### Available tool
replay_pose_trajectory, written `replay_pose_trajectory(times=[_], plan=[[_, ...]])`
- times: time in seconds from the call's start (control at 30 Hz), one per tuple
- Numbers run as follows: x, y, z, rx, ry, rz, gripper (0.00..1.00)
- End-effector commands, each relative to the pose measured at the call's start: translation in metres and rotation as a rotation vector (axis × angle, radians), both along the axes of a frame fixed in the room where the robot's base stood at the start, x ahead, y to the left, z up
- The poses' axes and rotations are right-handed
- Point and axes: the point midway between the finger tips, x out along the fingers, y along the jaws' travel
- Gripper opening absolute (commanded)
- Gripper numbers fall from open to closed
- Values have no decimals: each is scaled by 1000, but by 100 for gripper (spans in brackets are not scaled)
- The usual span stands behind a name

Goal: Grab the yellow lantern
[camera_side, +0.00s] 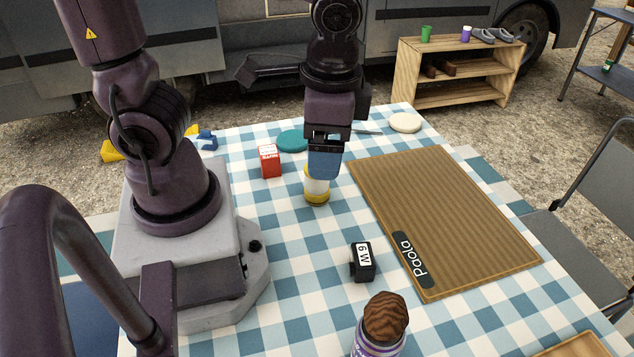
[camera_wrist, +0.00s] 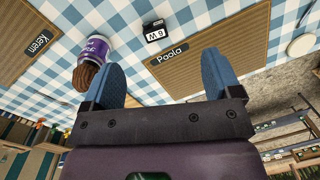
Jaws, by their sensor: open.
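The yellow lantern (camera_side: 317,195), a short cylinder with yellow bands and a pale white middle, stands upright on the checked tablecloth in the side view. My gripper (camera_side: 324,174) points down at it, and its blue fingers cover part of the lantern's top. I cannot tell whether they touch it. In the wrist view my gripper (camera_wrist: 161,62) shows two blue fingers spread wide with nothing between them. The lantern does not show in the wrist view.
A red box (camera_side: 269,161) and teal disc (camera_side: 292,141) stand nearby. Right are the brown Paola mat (camera_side: 450,215) and a white disc (camera_side: 405,123). A black box marked 6 W (camera_side: 362,262) and a brown-topped jar (camera_side: 380,335) are in front. Cloth between is clear.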

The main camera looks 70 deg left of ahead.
Motion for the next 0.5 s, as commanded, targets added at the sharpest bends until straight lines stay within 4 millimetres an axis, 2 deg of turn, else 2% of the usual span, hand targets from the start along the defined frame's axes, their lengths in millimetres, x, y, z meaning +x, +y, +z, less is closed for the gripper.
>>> replay_pose_trajectory(times=[0.03,0.27,0.5], plan=[[-2,-3,-16,47,81,-51,84],[-14,-3,-77,296,382,-278,84],[-28,11,-133,611,653,-546,84]])
